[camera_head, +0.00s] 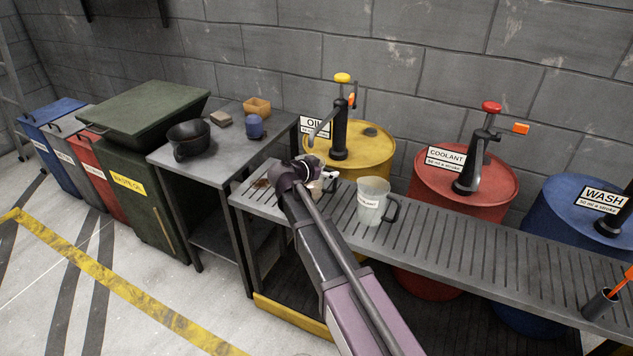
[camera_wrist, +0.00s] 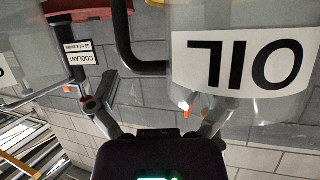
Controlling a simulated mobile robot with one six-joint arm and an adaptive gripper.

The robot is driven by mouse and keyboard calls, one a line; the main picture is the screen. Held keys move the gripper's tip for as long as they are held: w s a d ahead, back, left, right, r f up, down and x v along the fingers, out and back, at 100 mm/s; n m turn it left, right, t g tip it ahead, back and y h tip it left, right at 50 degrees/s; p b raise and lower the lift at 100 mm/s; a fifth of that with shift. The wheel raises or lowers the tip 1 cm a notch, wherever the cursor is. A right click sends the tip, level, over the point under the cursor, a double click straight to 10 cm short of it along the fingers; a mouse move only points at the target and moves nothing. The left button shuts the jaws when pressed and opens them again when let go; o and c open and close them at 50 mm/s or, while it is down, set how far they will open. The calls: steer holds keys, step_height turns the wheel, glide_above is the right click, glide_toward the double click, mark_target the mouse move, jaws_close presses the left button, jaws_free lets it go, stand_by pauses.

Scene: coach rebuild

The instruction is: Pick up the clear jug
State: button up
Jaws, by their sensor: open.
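A clear jug (camera_head: 372,203) with a white label and a black handle stands upright on the slatted bench. Another pale jug (camera_head: 324,184) is mostly hidden behind my gripper (camera_head: 300,172) on the same bench. In the wrist view, which is upside down, a clear jug marked OIL (camera_wrist: 245,60) fills the upper right, its black handle on its left. My gripper (camera_wrist: 145,106) is open, its fingers spread below the handle and the jug's left part. I cannot tell whether they touch it. A second clear jug (camera_wrist: 30,45) shows at upper left, cut off.
Yellow oil (camera_head: 365,150), red coolant (camera_head: 455,190) and blue wash drums (camera_head: 560,215) with pumps stand behind the bench (camera_head: 500,265). The bench right of the labelled jug is mostly clear.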

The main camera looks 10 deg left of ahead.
stand_by(0.3)
jaws_close()
stand_by(0.3)
steer(key=shift+r+p, duration=1.95)
steer(key=s+a+r+p, duration=0.1)
steer(key=s+a, duration=0.1)
steer(key=s, duration=1.3)
steer(key=shift+s+a, duration=0.3)
steer(key=shift+s, duration=0.1)
